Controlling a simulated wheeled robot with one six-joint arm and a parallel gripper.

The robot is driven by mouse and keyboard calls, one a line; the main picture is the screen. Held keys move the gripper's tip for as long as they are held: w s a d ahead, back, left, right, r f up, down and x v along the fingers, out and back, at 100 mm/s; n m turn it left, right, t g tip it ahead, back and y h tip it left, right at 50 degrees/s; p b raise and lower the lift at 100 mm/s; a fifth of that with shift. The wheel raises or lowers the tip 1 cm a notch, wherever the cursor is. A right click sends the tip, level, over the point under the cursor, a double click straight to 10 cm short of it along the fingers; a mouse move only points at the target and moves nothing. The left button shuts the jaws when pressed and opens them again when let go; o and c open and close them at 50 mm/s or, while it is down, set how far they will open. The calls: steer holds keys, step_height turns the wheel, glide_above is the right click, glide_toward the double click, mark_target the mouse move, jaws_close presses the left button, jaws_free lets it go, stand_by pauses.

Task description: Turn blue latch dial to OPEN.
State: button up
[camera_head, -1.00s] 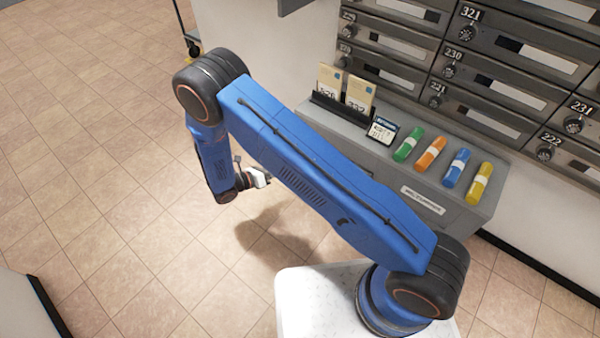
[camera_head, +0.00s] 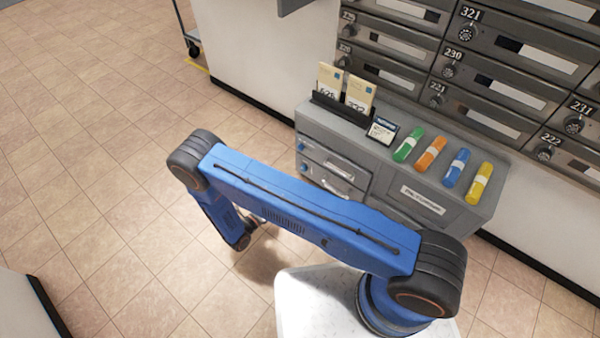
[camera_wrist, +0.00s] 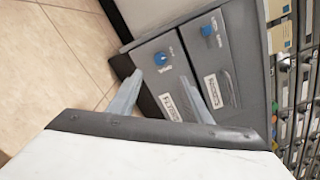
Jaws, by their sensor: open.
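Two blue dials sit on the left drawer fronts of the grey cabinet (camera_head: 384,180), one on the upper drawer (camera_head: 301,147) and one on the lower drawer (camera_head: 303,167). In the wrist view, turned sideways, the lower drawer's blue dial (camera_wrist: 160,59) appears between my fingertips, with small lettering beside it. The upper drawer's blue dial (camera_wrist: 207,31) is to its right. My gripper (camera_wrist: 160,66) is open and empty, facing the drawer fronts, apparently short of them. In the head view my gripper is mostly hidden by my arm.
Green (camera_head: 408,145), orange (camera_head: 431,153), blue (camera_head: 456,167) and yellow (camera_head: 480,183) cylinders lie on the cabinet top. A card holder (camera_head: 340,107) and small sign (camera_head: 382,131) stand beside them. Mailboxes (camera_head: 490,90) line the wall. The tiled floor (camera_head: 110,180) left is clear.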

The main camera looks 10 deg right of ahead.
mark_target(302, 169)
steer(key=x, duration=1.4)
steer(key=shift+w+d, duration=0.3)
steer(key=shift+c, duration=0.4)
steer(key=c, duration=1)
